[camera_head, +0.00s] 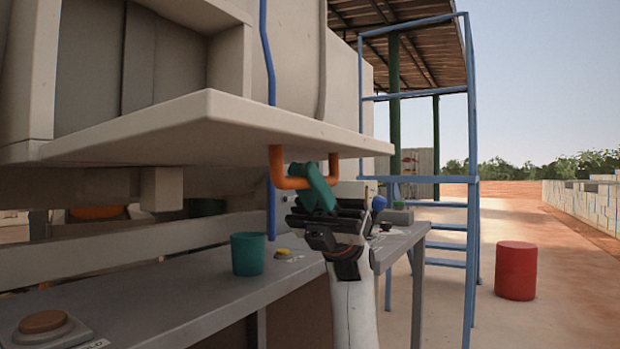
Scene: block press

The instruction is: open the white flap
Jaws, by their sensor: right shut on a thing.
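The white flap (225,122) is a broad pale panel on the front of the pale machine. It sticks out towards me, roughly level, above the grey bench. An orange U-shaped handle (277,165) hangs from its underside near the right end. My right gripper (318,184), with green fingers, comes up from below and is shut on the handle. The fingers hide part of the handle's bar. My left gripper is not in view.
The grey bench (185,290) below carries a green cup (248,254), a yellow button (283,253) and a brown button (43,321). A blue ladder frame (473,215) stands to the right. A red drum (516,271) stands on open ground.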

